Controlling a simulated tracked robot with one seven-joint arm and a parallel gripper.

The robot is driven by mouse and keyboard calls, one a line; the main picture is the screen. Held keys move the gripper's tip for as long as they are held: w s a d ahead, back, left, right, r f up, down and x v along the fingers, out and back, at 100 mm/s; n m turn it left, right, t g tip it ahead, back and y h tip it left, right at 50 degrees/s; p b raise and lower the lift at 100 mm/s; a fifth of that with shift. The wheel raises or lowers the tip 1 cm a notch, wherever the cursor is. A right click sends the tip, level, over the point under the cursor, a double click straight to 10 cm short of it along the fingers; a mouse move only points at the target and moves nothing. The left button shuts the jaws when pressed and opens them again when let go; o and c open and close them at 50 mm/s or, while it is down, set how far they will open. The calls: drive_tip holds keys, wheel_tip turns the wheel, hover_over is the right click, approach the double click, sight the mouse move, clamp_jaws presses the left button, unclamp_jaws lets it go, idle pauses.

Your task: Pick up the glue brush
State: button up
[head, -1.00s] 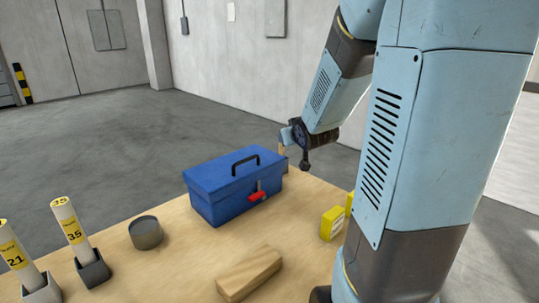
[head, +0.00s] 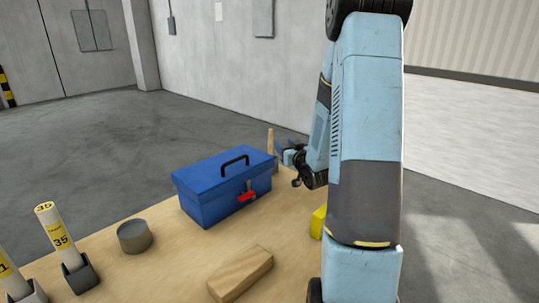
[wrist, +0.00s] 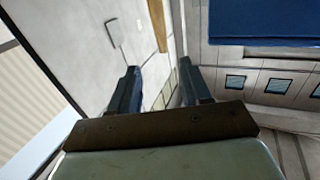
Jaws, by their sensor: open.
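A light wooden handle, seemingly the glue brush (head: 270,141), stands upright behind the right end of the blue toolbox in the head view. Its lower part and bristles are hidden. In the wrist view the wooden handle (wrist: 158,24) shows at the top, beyond the fingertips and roughly in line with the gap between them. My gripper (head: 281,152) is just right of the handle in the head view. In the wrist view my gripper (wrist: 159,68) has two dark fingers spread apart with nothing between them. I cannot tell the exact distance to the handle.
The blue toolbox (head: 210,200) with a red latch stands close by on the wooden table (head: 165,262). A wooden block (head: 240,274), a grey round tin (head: 134,236), labelled tubes (head: 54,228) in dark holders and a yellow item (head: 317,222) are also there.

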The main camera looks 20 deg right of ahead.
sight(272, 136)
drive_tip(key=w, duration=0.6)
drive_tip(key=shift+w, duration=0.4)
drive_tip(key=shift+w+a+f, duration=0.1)
drive_tip(key=shift+w, duration=1.2)
drive_tip(key=shift+w+a+f, duration=0.1)
drive_tip(key=shift+w, duration=1.2)
clamp_jaws()
